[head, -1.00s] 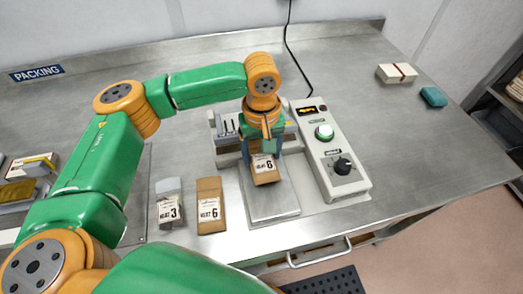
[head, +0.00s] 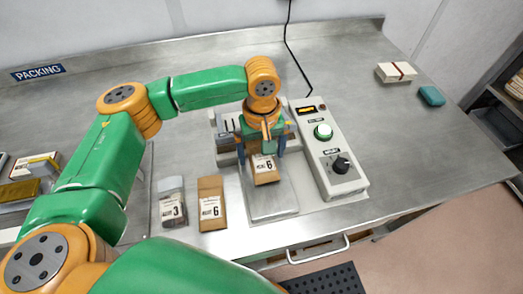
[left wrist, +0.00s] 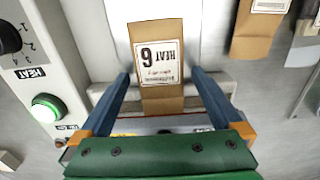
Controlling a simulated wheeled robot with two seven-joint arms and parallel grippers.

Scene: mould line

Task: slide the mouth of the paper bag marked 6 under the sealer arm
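My left gripper (head: 262,157) is above the bag. In the left wrist view its blue fingers (left wrist: 160,76) stand apart, one on each side of the bag, with gaps between. My right gripper is not in view.
A second brown bag marked 6 (head: 211,205) and a bag marked 3 (head: 171,204) stand left of the plate. The control box (head: 333,160) with a lit green button is close on the right. A banded white bundle (head: 396,72) and teal block (head: 432,96) lie back right.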

